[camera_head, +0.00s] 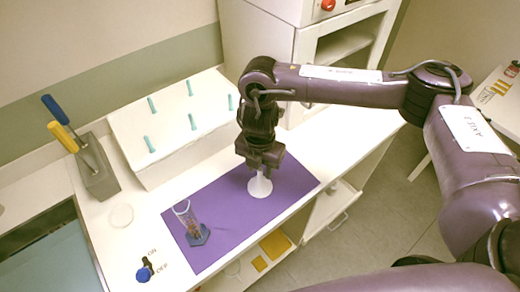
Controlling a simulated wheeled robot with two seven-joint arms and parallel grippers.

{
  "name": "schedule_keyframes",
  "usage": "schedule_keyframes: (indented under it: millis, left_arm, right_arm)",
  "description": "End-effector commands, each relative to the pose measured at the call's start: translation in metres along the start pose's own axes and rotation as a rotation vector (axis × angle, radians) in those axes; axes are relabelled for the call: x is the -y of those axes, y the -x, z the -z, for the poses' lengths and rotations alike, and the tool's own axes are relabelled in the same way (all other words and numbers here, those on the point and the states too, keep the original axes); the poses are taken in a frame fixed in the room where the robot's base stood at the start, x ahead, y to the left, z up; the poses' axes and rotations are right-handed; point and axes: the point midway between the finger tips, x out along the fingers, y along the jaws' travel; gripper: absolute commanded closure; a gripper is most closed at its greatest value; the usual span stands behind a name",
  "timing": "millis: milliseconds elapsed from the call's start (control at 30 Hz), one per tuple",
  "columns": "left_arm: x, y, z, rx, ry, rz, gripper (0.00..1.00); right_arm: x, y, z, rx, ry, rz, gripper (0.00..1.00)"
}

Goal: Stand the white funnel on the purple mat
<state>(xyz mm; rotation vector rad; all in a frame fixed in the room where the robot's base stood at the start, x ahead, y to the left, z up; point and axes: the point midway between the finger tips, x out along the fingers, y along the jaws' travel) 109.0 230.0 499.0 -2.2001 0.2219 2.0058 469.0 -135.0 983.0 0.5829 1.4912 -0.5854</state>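The white funnel (260,186) is upright, stem up and wide mouth down, at the purple mat (236,206). Its rim appears to be on the mat, though I cannot tell for certain whether it touches. My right gripper (262,169) is directly above the funnel, pointing down, with its fingertips around the top of the stem. The fingers hide that part, so I cannot tell whether they grip it. My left gripper is not in view.
A white rack with teal pegs (170,125) stands behind the mat. A grey block with blue and yellow-handled tools (97,172) is at left. A blue-black knob (144,272) is at front left.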

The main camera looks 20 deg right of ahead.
Motion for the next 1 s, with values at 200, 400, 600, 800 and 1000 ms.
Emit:
schedule_keyframes:
  millis: [200,400,600,800,1000]
  left_arm:
    - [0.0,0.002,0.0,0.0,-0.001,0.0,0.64]
    - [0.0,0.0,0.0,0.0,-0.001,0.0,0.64]
    - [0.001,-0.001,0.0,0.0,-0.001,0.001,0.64]
    - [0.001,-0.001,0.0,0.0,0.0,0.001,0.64]
    - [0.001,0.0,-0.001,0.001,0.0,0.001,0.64]
  right_arm:
    - [-0.001,0.046,-0.001,0.007,0.003,-0.005,0.65]
    - [0.0,0.078,-0.001,0.005,0.001,-0.003,0.65]
    - [0.0,0.095,0.0,0.002,0.0,-0.001,0.65]
    - [0.0,0.099,0.0,0.0,0.0,0.0,0.65]
    - [0.0,0.099,0.0,0.0,0.0,0.0,0.65]
